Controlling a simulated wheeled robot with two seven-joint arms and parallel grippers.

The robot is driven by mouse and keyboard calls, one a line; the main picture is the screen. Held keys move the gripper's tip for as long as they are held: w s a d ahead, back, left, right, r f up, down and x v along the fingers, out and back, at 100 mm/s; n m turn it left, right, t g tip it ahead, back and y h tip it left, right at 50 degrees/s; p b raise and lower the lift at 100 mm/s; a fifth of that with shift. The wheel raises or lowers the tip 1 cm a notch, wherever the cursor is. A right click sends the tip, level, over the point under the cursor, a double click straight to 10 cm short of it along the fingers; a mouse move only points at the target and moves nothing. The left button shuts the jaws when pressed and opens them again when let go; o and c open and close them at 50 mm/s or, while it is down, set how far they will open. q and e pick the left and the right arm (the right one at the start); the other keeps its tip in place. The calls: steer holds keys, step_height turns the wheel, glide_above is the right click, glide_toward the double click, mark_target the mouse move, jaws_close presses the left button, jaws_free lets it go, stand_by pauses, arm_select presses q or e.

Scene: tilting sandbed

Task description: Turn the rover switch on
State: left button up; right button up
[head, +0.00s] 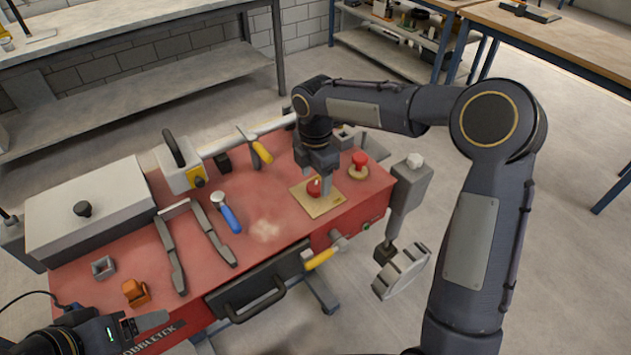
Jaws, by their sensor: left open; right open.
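A red knob (314,187) sits on a tan square plate (327,206) on the red bench top; it looks like the rover switch, but I see no label. My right gripper (322,180) points down from above, right at the knob, and its fingers partly hide it. I cannot tell whether they touch it. The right gripper is open. A second red knob (359,159) stands on a round base just to the right. My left gripper (140,326) is open and empty at the bench's front left corner, far from both knobs.
A grey lidded box (90,222) fills the bench's left end. A blue-handled tool (231,219), a grey two-legged tool (172,255), an orange block (135,292) and a yellow-handled tool (262,152) lie about.

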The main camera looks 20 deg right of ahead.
steer(key=shift+f, duration=1)
steer(key=shift+c, duration=0.4)
steer(key=c, duration=0.9)
